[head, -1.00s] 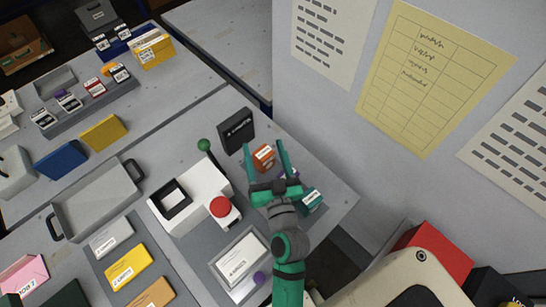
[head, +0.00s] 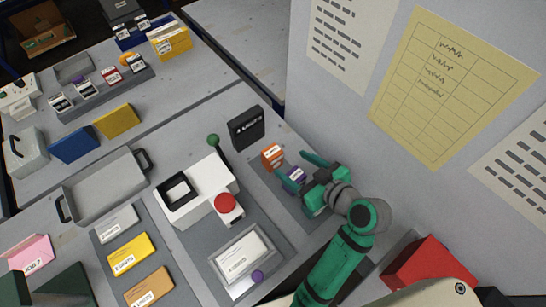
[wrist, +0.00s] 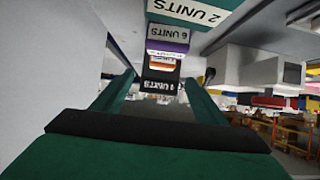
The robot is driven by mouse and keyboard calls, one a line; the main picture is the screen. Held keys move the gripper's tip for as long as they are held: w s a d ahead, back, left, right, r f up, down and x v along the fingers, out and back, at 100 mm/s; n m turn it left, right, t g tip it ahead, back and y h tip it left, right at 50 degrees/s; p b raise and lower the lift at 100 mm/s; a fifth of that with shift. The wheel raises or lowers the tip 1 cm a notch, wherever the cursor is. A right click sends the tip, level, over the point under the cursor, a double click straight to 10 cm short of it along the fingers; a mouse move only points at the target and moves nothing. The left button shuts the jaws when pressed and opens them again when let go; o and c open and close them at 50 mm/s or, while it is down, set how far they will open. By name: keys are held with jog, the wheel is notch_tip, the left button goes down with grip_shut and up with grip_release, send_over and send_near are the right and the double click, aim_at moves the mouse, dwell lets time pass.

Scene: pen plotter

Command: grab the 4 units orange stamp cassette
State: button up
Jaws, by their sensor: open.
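The orange stamp cassette (head: 272,157) stands on the grey mat beside the wall, with a white label too small to read. The purple cassette (head: 296,179) stands just in front of it. In the wrist view the orange cassette (wrist: 162,62) shows as a thin band behind the purple cassette (wrist: 168,40), which reads 6 UNITS upside down. A teal cassette (wrist: 195,14) reads 2 UNITS at the top; my gripper hides it in the head view. My gripper (head: 296,167) is open and empty, its fingers pointing at the cassette row, short of the orange one.
A black box (head: 245,128) stands beyond the orange cassette. A white stamping machine (head: 197,188) with a red button and green-knobbed lever is left of the row. The wall (head: 330,125) rises close on the right. A grey tray (head: 105,185) lies further left.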

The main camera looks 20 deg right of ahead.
aim_at(273, 153)
jog(key=x, duration=0.9)
jog(key=shift+w+a+r, duration=0.1)
jog(key=shift+a+r, duration=0.1)
jog(key=shift+a, duration=0.1)
jog(key=shift+c, duration=0.2)
jog(key=c, duration=1.4)
